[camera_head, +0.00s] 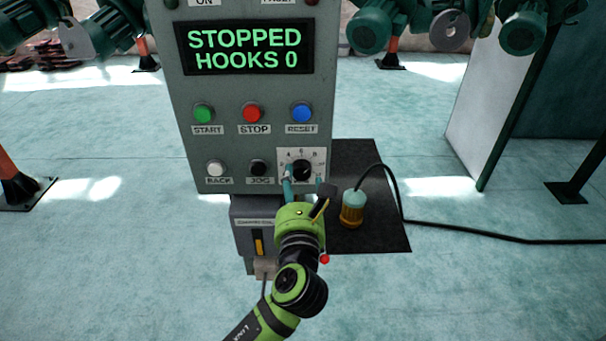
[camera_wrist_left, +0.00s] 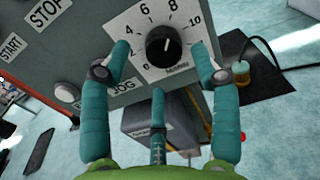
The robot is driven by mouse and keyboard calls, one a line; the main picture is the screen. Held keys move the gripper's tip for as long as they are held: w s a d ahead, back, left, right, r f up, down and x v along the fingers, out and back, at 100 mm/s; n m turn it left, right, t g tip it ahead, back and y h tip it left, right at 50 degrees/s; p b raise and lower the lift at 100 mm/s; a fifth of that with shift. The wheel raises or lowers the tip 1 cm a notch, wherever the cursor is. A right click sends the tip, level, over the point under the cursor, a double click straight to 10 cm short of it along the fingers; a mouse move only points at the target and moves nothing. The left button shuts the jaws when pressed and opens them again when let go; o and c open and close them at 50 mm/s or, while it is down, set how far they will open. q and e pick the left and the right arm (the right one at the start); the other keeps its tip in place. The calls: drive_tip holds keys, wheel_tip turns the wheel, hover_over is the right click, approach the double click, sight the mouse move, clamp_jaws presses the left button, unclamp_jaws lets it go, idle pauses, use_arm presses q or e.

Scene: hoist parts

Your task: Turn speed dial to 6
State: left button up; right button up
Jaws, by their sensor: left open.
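The speed dial is a black round knob (camera_head: 302,168) on a white scale plate at the panel's lower right. In the left wrist view the knob (camera_wrist_left: 163,46) sits amid the printed numbers up to 10. A small pale mark shows on the knob, but which number it points to is hard to tell. My left gripper (camera_head: 304,191) is just in front of the dial. Its teal fingers (camera_wrist_left: 160,68) are open, one to each side of the knob and one below, with visible gaps around it. My right gripper is in neither view.
The grey control panel (camera_head: 185,105) has a display reading "STOPPED HOOKS 0" (camera_head: 244,48). Start (camera_head: 203,112), stop (camera_head: 252,113), reset (camera_head: 301,112), back (camera_head: 216,168) and jog (camera_head: 258,167) buttons are near the dial. A corded teal-and-amber device (camera_head: 352,208) stands on a dark mat (camera_head: 385,225).

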sight(302, 171)
use_arm(q)
drive_tip(key=shift+w+d, duration=0.15)
drive_tip(key=shift+w, duration=0.55)
drive_tip(key=shift+w+d, duration=0.1)
drive_tip(key=shift+w, duration=0.5)
drive_tip(key=c, duration=1.1)
drive_tip(key=shift+f, duration=0.1)
drive_tip(key=shift+c, duration=0.2)
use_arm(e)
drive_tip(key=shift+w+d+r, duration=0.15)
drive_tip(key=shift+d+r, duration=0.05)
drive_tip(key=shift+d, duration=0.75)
